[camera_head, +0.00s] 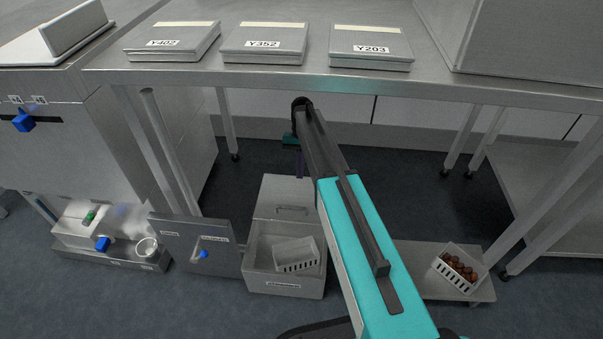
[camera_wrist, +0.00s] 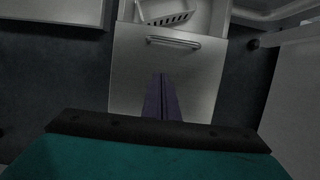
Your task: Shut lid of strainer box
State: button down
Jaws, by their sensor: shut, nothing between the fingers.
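The strainer box (camera_head: 284,283) is a grey metal box on the floor below the table. Its lid (camera_head: 285,192) stands open at the far side, with a bar handle on its face. A white slotted basket (camera_head: 296,255) sits inside the box. In the wrist view the lid (camera_wrist: 200,80) lies across the middle, its handle (camera_wrist: 173,41) toward the box opening. My gripper (camera_head: 300,172) is over the far part of the lid, and its purple fingers (camera_wrist: 162,80) are shut and empty. I cannot tell whether they touch the lid.
A steel table (camera_head: 270,79) with three labelled flat boxes stands above. A panel with a blue knob (camera_head: 203,254) stands left of the strainer box. A low shelf (camera_head: 415,258) at right holds a basket of brown dates (camera_head: 459,267). Dark floor lies behind the lid.

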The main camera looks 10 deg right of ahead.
jog(key=b, duration=0.3)
send_over(299, 203)
notch_tip(299, 203, down, 8)
jog(key=shift+f, duration=0.1)
jog(key=shift+s+a+f+b, duration=0.1)
jog(key=shift+s+a+b, duration=0.15)
jog(key=shift+s, duration=0.45)
jog(key=shift+s+a+f+b, duration=0.1)
jog(key=shift+s+a+b, duration=0.1)
jog(key=shift+s, duration=0.45)
